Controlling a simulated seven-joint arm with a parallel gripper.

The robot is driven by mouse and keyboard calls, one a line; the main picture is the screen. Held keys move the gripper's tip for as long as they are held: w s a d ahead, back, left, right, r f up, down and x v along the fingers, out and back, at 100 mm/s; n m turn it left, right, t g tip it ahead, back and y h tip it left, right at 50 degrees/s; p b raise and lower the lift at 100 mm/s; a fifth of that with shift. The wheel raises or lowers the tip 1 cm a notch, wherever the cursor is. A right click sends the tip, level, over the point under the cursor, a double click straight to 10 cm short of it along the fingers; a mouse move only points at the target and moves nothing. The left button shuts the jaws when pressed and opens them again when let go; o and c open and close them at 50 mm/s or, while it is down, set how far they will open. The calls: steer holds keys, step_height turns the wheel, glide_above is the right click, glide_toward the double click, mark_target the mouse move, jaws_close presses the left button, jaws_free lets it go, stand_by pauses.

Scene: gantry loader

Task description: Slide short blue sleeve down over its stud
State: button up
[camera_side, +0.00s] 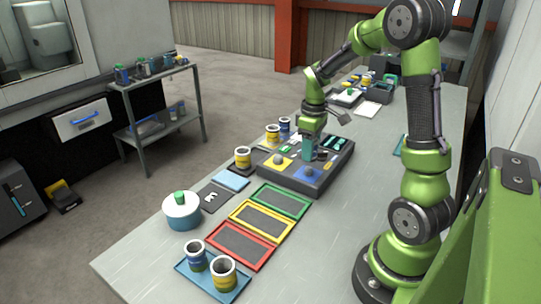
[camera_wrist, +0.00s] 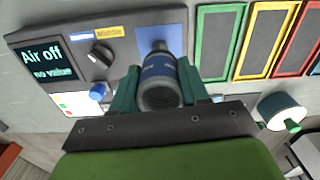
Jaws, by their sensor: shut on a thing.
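My gripper (camera_wrist: 158,88) has its teal fingers shut on a blue sleeve (camera_wrist: 158,68) with a pale band and a dark ring at the end nearest the wrist camera. In the side view my gripper (camera_side: 308,150) is above the dark fixture block, and the sleeve cannot be made out there. The block's blue square (camera_side: 308,174) carries a small grey stud (camera_side: 310,170), which shows below the fingers. The sleeve appears apart from the stud, but the gap is unclear.
The block (camera_side: 290,186) also has a yellow square (camera_side: 274,163) with a stud. Green (camera_side: 304,201), yellow (camera_side: 290,222) and red (camera_side: 271,247) framed trays lie in front. A round pot (camera_side: 182,218), a blue tray (camera_side: 238,292) with two sleeves, and a yellow-banded sleeve (camera_side: 243,160) stand nearby.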

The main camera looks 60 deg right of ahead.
mark_target(309, 168)
steer(key=shift+f, duration=2.5)
steer(key=shift+f, duration=0.2)
steer(key=o, duration=1.6)
steer(key=shift+r, duration=4.5)
